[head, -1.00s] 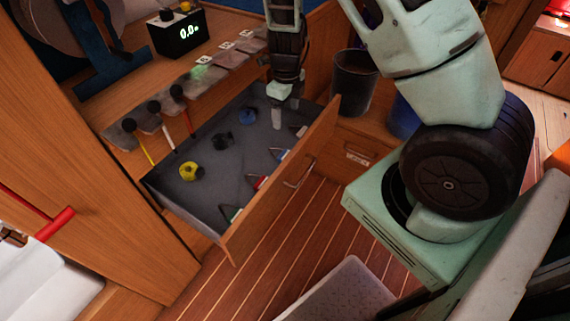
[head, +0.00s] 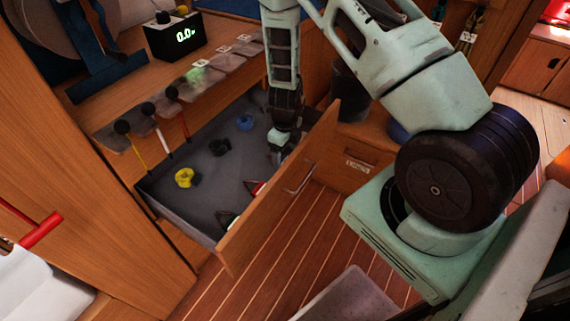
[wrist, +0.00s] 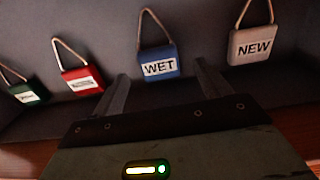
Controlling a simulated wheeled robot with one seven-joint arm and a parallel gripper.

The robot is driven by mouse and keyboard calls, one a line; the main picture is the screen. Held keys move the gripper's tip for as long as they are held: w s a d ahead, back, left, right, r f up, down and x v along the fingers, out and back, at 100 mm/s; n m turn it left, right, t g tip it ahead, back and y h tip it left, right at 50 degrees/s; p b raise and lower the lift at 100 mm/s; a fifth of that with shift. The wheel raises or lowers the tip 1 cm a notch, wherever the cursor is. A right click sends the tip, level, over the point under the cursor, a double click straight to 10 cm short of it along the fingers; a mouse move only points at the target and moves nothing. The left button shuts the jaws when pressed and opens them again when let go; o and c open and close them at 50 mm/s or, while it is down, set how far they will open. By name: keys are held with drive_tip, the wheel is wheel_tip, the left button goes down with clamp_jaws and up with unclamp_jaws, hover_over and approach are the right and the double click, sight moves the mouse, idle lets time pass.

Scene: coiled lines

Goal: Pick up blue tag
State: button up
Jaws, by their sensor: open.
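The blue tag (wrist: 162,54) is marked "WET" and has a loop of cord at its top. In the wrist view it lies flat on the dark drawer floor, just beyond and between my fingertips. My gripper (wrist: 161,72) is open, with nothing between its fingers. In the head view my gripper (head: 277,157) is low inside the open drawer, near its front panel, and hides the blue tag.
A grey "NEW" tag (wrist: 252,45) lies to the right, and red (wrist: 81,80) and green (wrist: 28,93) tags lie left. Yellow (head: 184,178), black (head: 219,147) and blue (head: 245,121) coils sit deeper in the drawer (head: 200,200). Its front panel (head: 285,190) stands close to my gripper.

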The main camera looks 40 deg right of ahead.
sight(285, 158)
wheel_tip(285, 158, down, 3)
drive_tip(key=shift+f, duration=0.15)
drive_tip(key=shift+c, duration=0.3)
drive_tip(key=c, duration=1)
wheel_tip(285, 158, up, 10)
drive_tip(key=p, duration=0.1)
